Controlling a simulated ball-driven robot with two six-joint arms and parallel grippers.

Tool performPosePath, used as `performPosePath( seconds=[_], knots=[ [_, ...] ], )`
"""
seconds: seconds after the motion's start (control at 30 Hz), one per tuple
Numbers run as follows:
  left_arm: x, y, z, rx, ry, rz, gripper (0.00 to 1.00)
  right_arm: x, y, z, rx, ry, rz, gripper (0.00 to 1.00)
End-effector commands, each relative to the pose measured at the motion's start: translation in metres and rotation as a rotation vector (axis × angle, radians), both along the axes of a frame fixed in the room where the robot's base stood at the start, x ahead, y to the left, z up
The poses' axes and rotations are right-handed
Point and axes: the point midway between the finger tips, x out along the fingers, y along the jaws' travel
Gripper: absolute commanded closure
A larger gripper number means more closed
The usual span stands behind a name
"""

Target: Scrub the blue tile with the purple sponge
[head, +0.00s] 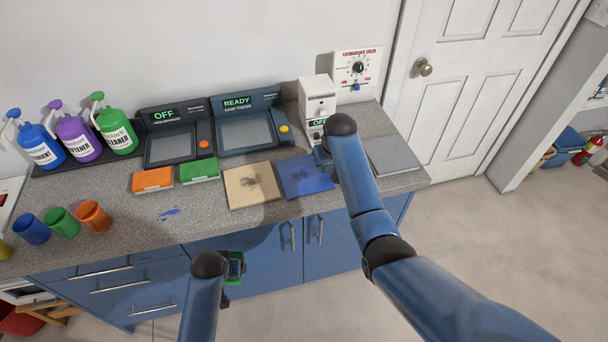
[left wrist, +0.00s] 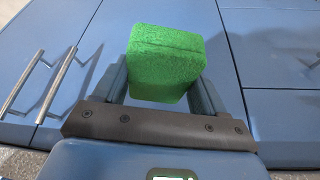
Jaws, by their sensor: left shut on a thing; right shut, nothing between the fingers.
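The blue tile (head: 300,178) lies flat on the counter, with a dark smudge on it, right of a tan tile. My right gripper (head: 323,157) is shut and empty at the tile's right edge; its arm hides part of that area, and I cannot tell if it touches. My left gripper (head: 238,267) is in front of the blue cabinet doors, below the counter edge. It is shut on a green sponge (left wrist: 166,62), seen clearly between its fingers in the left wrist view. No purple sponge shows in either view.
A tan tile (head: 251,186) with a dark stain, a green block (head: 200,170) and an orange block (head: 152,180) lie on the counter (head: 210,225). Cups stand at the left, bottles and two devices behind. A grey plate (head: 391,155) lies right of my right arm.

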Motion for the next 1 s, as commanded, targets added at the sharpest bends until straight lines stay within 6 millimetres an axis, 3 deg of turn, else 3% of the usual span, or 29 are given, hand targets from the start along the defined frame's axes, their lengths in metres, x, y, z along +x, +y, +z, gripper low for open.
performPosePath(
  seconds=[1.0],
  knots=[
    [0.0,0.0,-0.0045,0.0,0.0,0.0,0.53,0.0,0.0,-0.0085,0.0,0.0,0.0,1.0]
  ],
)
